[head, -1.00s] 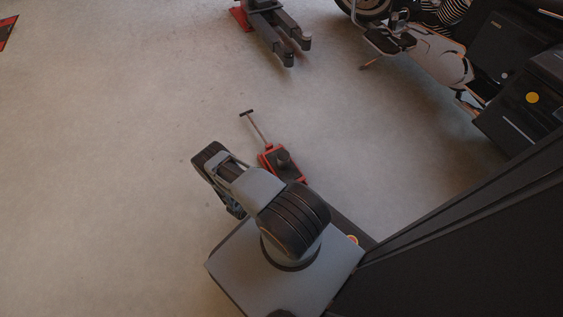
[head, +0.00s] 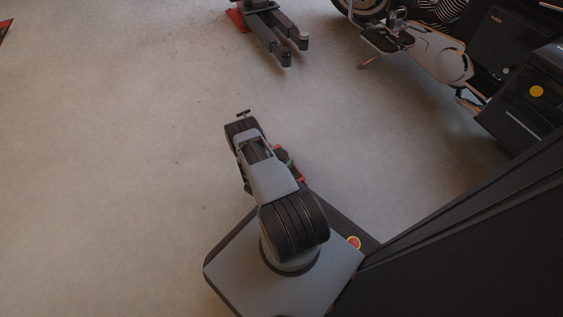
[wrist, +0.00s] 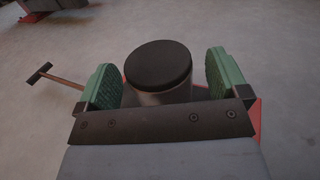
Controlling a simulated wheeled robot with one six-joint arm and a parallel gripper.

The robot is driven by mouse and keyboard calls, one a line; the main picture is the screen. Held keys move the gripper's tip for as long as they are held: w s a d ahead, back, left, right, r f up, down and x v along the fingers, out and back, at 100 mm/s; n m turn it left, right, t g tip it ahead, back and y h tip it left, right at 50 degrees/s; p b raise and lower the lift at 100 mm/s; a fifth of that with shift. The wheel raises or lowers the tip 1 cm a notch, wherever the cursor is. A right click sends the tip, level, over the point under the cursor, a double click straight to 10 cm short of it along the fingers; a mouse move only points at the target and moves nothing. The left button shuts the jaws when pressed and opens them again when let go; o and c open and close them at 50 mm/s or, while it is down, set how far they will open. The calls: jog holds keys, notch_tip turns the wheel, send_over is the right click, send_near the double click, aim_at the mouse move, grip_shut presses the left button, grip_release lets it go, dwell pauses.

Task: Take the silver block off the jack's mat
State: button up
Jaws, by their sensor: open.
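The red floor jack (head: 301,177) is mostly hidden behind my arm in the head view. In the wrist view its red edge (wrist: 256,118) shows beside my gripper, and its T-handle (wrist: 55,80) sticks out at the left. A round post with a flat black top (wrist: 158,65) and a dull grey side stands on the jack. My gripper (wrist: 163,72) is open, with one green pad on either side of this post; gaps show between the pads and its top. I cannot make out a separate silver block or the mat.
A grey lift arm with a forked end (head: 280,42) and red base (head: 237,20) stands at the top of the head view. A motorcycle (head: 425,50) and dark cabinets (head: 520,95) are at the upper right.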

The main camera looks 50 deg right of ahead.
jog(key=shift+d, duration=0.45)
jog(key=shift+c, duration=0.4)
jog(key=c, duration=1.1)
